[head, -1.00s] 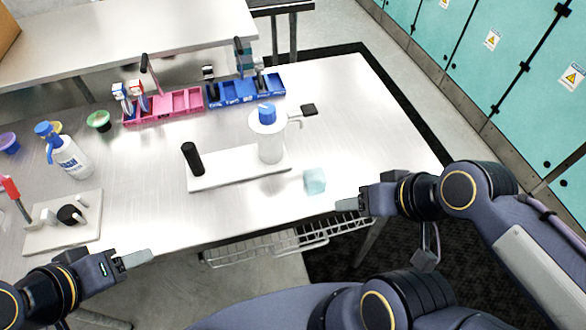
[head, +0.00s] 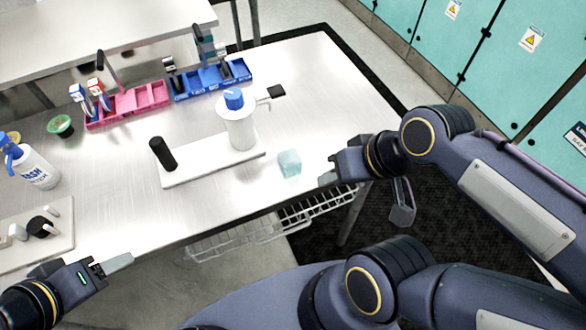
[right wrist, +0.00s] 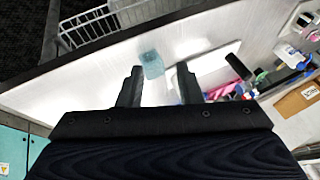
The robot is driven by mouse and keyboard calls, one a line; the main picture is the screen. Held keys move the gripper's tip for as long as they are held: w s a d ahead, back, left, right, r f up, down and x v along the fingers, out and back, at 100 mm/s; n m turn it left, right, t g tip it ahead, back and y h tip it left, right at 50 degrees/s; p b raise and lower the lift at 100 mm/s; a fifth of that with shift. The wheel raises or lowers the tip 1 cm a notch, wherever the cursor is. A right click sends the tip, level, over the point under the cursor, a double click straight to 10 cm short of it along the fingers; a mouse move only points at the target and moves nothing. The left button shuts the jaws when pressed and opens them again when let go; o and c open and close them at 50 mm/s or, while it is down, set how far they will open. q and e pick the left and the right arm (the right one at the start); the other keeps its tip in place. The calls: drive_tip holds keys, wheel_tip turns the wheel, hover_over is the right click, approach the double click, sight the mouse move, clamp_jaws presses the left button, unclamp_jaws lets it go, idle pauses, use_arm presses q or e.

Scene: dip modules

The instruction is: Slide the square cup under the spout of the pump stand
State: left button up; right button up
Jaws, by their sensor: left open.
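The square cup (head: 289,163) is pale translucent blue and stands on the table near its front edge. In the right wrist view the cup (right wrist: 152,65) is ahead, between the finger lines. The pump stand (head: 238,128) is a white bottle with a blue cap on a white base, with a black cylinder at the base's left end. Its spout (head: 264,101) points right, and the cup is to the right of the base, apart from it. My right gripper (head: 328,180) is right of the cup, not touching it; its fingers (right wrist: 160,85) are apart and empty. My left gripper (head: 112,268) is empty at the front left edge.
A black square (head: 276,91) lies on the table beyond the spout. Pink (head: 128,103) and blue (head: 208,79) trays stand at the back. A spray bottle (head: 38,168) and a white board (head: 35,236) are at left. A wire basket (head: 315,208) hangs below the front edge.

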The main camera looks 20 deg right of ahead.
sight(290, 164)
drive_tip(key=w+f+g+b, duration=0.1)
drive_tip(key=w+f+n+g+h+b, duration=0.1)
drive_tip(key=w+f+b, duration=0.1)
drive_tip(key=shift+w+a+f+g+b, duration=0.2)
drive_tip(key=shift+w+g+b, duration=0.05)
drive_tip(key=shift+g+b, duration=0.05)
drive_tip(key=c, duration=0.5)
drive_tip(key=w+b, duration=0.1)
drive_tip(key=w+a+f+g+h+b, duration=0.1)
drive_tip(key=w, duration=0.1)
drive_tip(key=w+f+g+h+b, duration=0.1)
drive_tip(key=shift+w+a, duration=0.15)
drive_tip(key=shift+a, duration=0.2)
clamp_jaws()
drive_tip(key=shift+h, duration=0.3)
drive_tip(key=f, duration=0.6)
drive_tip(key=f+b, duration=0.1)
drive_tip(key=f, duration=0.2)
drive_tip(key=shift+w+a+f, duration=0.1)
drive_tip(key=shift+w+f, duration=0.15)
drive_tip(key=shift+f, duration=0.05)
drive_tip(key=w, duration=0.3)
drive_tip(key=shift+w+p, duration=0.15)
drive_tip(key=shift+p, duration=0.25)
use_arm(q)
wheel_tip(290, 164, down, 8)
use_arm(e)
drive_tip(key=shift+w+f, duration=0.1)
drive_tip(key=shift+w, duration=0.3)
